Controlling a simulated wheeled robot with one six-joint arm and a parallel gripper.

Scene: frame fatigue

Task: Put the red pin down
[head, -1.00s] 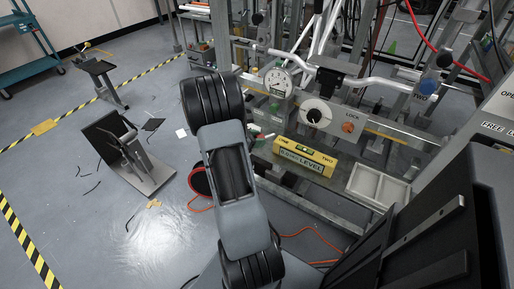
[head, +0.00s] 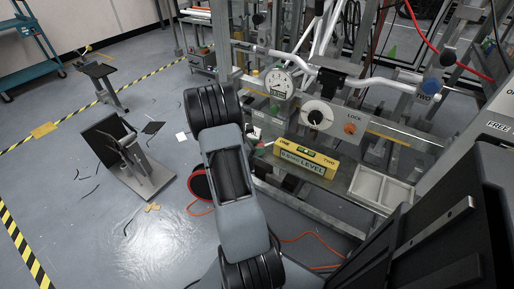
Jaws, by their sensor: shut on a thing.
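My arm rises through the middle of the head view, and its dark upper joint covers part of the bench. My gripper is not visible; it seems hidden behind the arm. I cannot make out the red pin. An orange-red knob (head: 350,129) sits on the panel marked LOCK, right of a white dial with a black knob (head: 316,116). An empty white tray with two compartments (head: 358,182) lies on the right of the bench shelf.
A yellow level block (head: 307,160) stands on the shelf left of the tray. A round gauge (head: 280,82) and white bars are above it. A black folding stand (head: 140,172) and loose scraps lie on the floor at left. A red cable (head: 300,238) runs below the bench.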

